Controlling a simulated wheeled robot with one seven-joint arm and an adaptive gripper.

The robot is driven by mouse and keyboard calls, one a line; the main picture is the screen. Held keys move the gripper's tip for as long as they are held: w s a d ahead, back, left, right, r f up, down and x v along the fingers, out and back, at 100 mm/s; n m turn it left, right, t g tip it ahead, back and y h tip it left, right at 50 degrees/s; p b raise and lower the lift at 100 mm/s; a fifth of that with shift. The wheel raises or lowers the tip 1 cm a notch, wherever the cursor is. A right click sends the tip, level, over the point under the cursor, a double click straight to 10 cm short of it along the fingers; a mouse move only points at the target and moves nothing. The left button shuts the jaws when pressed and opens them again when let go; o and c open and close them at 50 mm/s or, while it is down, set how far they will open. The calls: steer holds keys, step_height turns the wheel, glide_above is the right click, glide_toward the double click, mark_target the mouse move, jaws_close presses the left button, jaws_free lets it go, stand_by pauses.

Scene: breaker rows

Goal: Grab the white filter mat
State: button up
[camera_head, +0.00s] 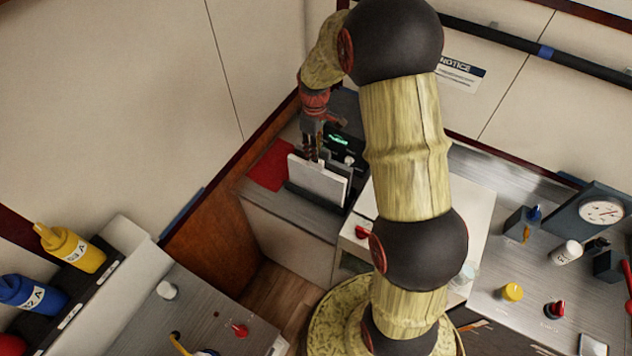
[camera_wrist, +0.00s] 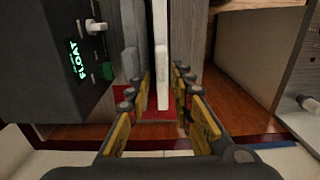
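The white filter mat (camera_head: 317,181) is a thin flat panel standing upright in a dark holder (camera_head: 312,200) on the grey counter. In the wrist view its narrow edge (camera_wrist: 162,75) points towards me. My gripper (camera_head: 312,155) is at the mat's top edge, pointing down. In the wrist view my gripper (camera_wrist: 163,92) is open, with one finger on each side of the mat's edge. Gaps show between the mat and both fingers, so no hold shows. The mat's lowest part is hidden by the holder.
A dark box with a green lit display (camera_head: 339,140) stands close behind the mat; its display (camera_wrist: 77,60) reads FLOAT. A grey upright piece (camera_wrist: 131,62) is just left of the mat in the wrist view. A red sheet (camera_head: 271,166) lies left of the holder.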

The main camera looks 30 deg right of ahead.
steer(key=shift+s+f, duration=0.2)
steer(key=shift+f, duration=0.25)
steer(key=shift+s+d+f+p, duration=0.1)
steer(key=shift+f+p, duration=0.1)
steer(key=shift+f, duration=0.9)
steer(key=shift+s+f+p, duration=0.1)
steer(key=shift+f+p, duration=0.05)
steer(key=shift+f, duration=0.95)
steer(key=c, duration=0.3)
jaws_close()
